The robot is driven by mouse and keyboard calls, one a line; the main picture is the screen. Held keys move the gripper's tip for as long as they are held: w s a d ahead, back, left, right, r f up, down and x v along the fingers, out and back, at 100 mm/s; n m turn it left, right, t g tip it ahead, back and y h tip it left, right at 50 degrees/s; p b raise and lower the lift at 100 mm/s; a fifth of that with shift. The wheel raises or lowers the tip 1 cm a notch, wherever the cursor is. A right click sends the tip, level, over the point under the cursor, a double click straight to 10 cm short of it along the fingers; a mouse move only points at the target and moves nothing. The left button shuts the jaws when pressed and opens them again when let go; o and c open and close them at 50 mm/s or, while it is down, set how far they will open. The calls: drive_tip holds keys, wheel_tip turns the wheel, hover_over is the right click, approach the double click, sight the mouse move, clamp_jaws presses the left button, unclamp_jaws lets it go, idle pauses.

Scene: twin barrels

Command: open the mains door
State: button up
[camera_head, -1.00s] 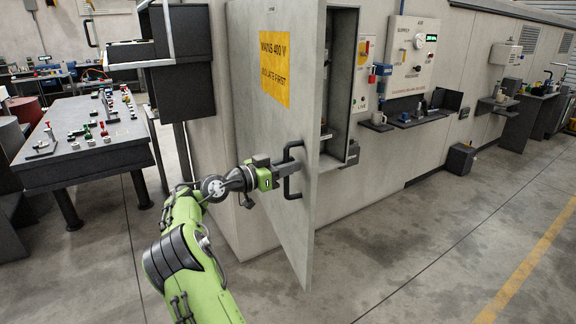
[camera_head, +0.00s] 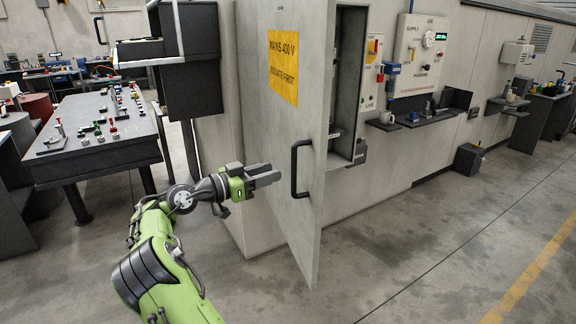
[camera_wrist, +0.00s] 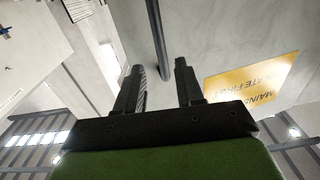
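The mains door (camera_head: 270,130) is a tall grey panel with a yellow "MAINS 400 V ISOLATE FIRST" sign (camera_head: 284,68). It stands swung open, away from the cabinet (camera_head: 347,85) behind it. Its black bar handle (camera_head: 294,170) is on the face toward me. My gripper (camera_head: 278,174) is left of the handle and apart from it in the head view. In the wrist view my gripper (camera_wrist: 166,72) has its two fingers spread with nothing held. The dark handle bar (camera_wrist: 158,40) lies beyond the fingertips there, and the sign (camera_wrist: 250,80) is at right.
A control desk (camera_head: 100,150) with several knobs stands at left. A wall supply panel (camera_head: 420,52) and a shelf (camera_head: 425,118) with a mug are right of the cabinet. A dark box (camera_head: 468,158) sits on the floor.

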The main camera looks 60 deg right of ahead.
drive_tip(key=p+v, duration=0.1)
drive_tip(key=v, duration=0.5)
drive_tip(key=shift+a, duration=0.35)
drive_tip(key=shift+w, duration=0.15)
drive_tip(key=s+a+f+n+t+y, duration=0.2)
drive_tip(key=s+a+n+t+y, duration=0.2)
drive_tip(key=s+a+n, duration=0.3)
drive_tip(key=s+a+f+n+t+y, duration=0.2)
drive_tip(key=s+a+n+t+y, duration=0.2)
drive_tip(key=a, duration=1)
drive_tip(key=s+a+f+n+t+y, duration=0.2)
drive_tip(key=s+a+n+t+y, duration=0.3)
drive_tip(key=s+a+n+y, duration=0.3)
drive_tip(key=s+a+n, duration=0.1)
drive_tip(key=a+n, duration=0.1)
drive_tip(key=n, duration=0.1)
drive_tip(key=shift+s+a+n+p, duration=0.35)
drive_tip(key=shift+a+n+p, duration=0.05)
